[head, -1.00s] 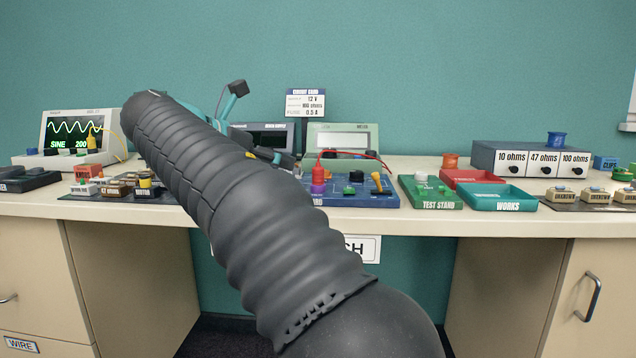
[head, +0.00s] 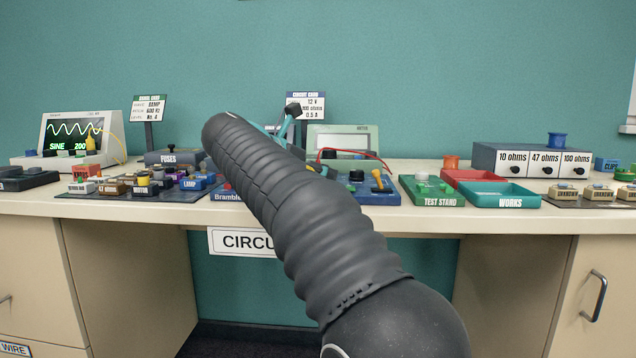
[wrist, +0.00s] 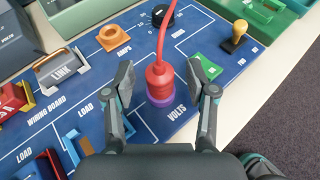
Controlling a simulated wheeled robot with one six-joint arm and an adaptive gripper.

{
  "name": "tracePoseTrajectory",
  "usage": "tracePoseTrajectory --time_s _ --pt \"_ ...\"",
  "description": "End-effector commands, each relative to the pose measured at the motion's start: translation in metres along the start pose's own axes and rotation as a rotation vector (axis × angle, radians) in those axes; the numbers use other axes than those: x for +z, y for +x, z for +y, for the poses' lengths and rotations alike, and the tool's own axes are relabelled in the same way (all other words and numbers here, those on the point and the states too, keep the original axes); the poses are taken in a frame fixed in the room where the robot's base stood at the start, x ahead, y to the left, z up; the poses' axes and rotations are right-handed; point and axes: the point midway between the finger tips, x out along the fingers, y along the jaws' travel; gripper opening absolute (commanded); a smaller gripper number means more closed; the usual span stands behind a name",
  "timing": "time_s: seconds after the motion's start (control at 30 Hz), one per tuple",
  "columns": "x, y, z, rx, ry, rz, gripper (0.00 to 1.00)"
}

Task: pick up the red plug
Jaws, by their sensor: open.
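The red plug (wrist: 159,80) shows in the wrist view, upright on a purple socket (wrist: 164,102) marked VOLTS on the blue wiring board (wrist: 105,72). A red lead (wrist: 161,42) rises from its top. My gripper (wrist: 166,82) is open, with one finger on each side of the plug. I see gaps between the fingers and the plug.
Near the plug on the board stand a black knob (wrist: 163,15), an orange ring-shaped part (wrist: 114,38), a yellow-handled switch (wrist: 235,36) and a grey LINK block (wrist: 62,70). A green test stand (head: 433,191) and green works tray (head: 497,196) lie to the right.

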Motion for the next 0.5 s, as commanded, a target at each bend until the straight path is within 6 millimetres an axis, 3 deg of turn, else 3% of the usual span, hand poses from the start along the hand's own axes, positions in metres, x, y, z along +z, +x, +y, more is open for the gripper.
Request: tracePoseTrajectory --time_s 0.27,0.4,0.5 --pt "0.0004 0.0047 0.0001 0.001 0.001 0.000 0.54" --pt "0.0004 0.0046 0.0001 0.001 0.001 0.000 0.19" --pt "0.0004 0.0045 0.0001 0.001 0.001 0.000 0.00"
